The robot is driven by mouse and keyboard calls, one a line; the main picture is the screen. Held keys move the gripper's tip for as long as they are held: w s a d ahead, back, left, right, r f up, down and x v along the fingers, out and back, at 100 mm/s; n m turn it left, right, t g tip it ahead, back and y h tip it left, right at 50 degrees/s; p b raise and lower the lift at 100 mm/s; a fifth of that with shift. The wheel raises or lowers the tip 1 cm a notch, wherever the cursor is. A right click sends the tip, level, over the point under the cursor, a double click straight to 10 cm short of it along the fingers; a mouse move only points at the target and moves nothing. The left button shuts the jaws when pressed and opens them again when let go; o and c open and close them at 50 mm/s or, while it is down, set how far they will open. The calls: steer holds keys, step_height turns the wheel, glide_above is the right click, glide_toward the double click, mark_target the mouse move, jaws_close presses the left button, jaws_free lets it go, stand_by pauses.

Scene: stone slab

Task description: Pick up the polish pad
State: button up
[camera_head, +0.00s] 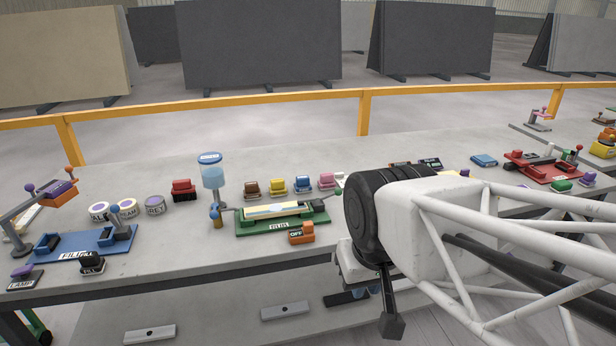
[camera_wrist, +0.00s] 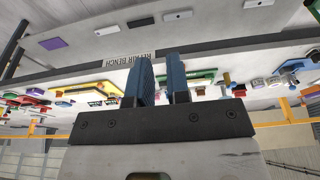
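I cannot tell for sure which item is the polish pad. A row of small handled blocks stands at the back middle of the bench in the head view: a brown block (camera_head: 252,190), a yellow block (camera_head: 277,186), a blue block (camera_head: 303,185) and a pink block (camera_head: 326,181). Their labels are too small to read. My gripper (camera_wrist: 162,72) shows two blue fingers in the wrist view, with a gap and nothing seen between them. It is open and apart from the bench items. In the head view my arm hides most of it, near the bench's front edge.
A green tray (camera_head: 290,227) and an orange OFF block (camera_head: 302,233) lie mid-bench. A red fixture (camera_head: 541,168) is at right. A yellow rail (camera_head: 230,100) runs behind.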

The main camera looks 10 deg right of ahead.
steer(key=o, duration=1.2)
steer(key=w+d+r+m, duration=0.1)
steer(key=w+r+m, duration=0.15)
steer(key=w, duration=0.65)
steer(key=w+d+r+m, duration=0.1)
steer(key=w+r+m, duration=0.15)
steer(key=w, duration=0.75)
steer(key=m+g, duration=0.2)
steer(key=m, duration=0.6)
glide_above(327, 174)
steer(key=s+a, duration=0.3)
steer(key=s, duration=0.5)
steer(key=s+a, duration=0.3)
steer(key=s, duration=0.4)
step_height(327, 174, down, 9)
steer(key=w+d+f+m, duration=0.1)
steer(key=w+d+f, duration=0.1)
steer(key=w+f, duration=0.2)
steer(key=w+d+f+m, duration=0.2)
steer(key=w+f, duration=0.3)
steer(key=w+d+f+m, duration=0.1)
steer(key=w+f, duration=0.3)
steer(key=w, duration=0.1)
steer(key=shift+w+d+f+m+g, duration=0.3)
steer(key=shift+d+f, duration=0.1)
steer(key=shift+w+f, duration=0.15)
